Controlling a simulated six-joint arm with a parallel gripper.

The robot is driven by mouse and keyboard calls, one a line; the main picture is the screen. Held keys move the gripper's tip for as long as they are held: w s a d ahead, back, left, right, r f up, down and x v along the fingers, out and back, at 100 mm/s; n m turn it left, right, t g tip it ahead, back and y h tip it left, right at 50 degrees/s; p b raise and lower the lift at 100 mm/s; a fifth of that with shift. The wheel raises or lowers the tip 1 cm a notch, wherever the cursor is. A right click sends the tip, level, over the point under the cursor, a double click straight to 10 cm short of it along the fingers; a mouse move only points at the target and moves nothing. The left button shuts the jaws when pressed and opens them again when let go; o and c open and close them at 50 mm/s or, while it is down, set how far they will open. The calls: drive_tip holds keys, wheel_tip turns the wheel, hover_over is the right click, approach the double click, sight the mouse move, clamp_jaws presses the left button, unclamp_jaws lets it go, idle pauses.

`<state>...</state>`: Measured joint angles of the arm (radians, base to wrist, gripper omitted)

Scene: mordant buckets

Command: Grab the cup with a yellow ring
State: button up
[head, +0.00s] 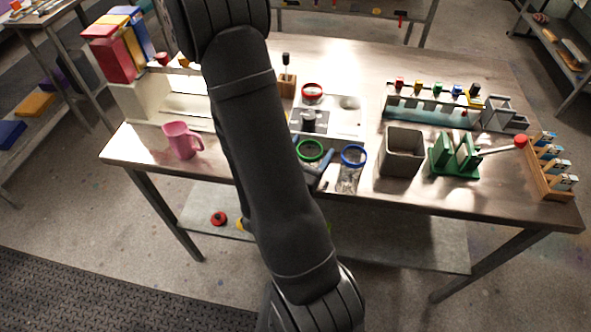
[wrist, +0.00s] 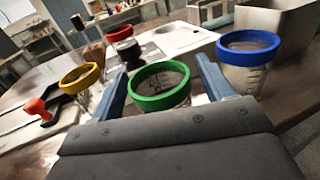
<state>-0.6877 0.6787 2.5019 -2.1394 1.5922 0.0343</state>
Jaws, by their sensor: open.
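The cup with a yellow ring (wrist: 82,80) stands on the table left of my gripper in the wrist view. It is clear glass below the ring. In the head view I cannot make it out; my arm covers that part of the table. My gripper (wrist: 162,66) is open, its two blue fingers on either side of a green-ringed cup (wrist: 160,85). That cup also shows in the head view (head: 310,150). I cannot tell whether the fingers touch it. A blue-ringed cup (wrist: 248,48) stands to the right, outside the fingers.
A red-ringed cup (head: 312,91) stands farther back, by a dark-topped item (head: 308,118). A grey square bucket (head: 402,150) and green rack (head: 454,155) stand right. A pink mug (head: 182,140) is at left. A red-knobbed item (wrist: 38,108) lies left of the yellow-ringed cup.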

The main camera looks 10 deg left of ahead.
drive_tip(key=v, duration=1)
drive_tip(key=shift+s+a, duration=0.15)
drive_tip(key=shift+s, duration=0.1)
drive_tip(key=shift+o, duration=0.5)
drive_tip(key=shift+s+a, duration=0.1)
drive_tip(key=shift+s, duration=0.45)
drive_tip(key=w+a, duration=0.4)
drive_tip(key=a, duration=0.9)
drive_tip(key=x, duration=1.7)
drive_tip(key=shift+w+d, duration=0.15)
drive_tip(key=shift+d, duration=0.35)
drive_tip(key=c, duration=1.1)
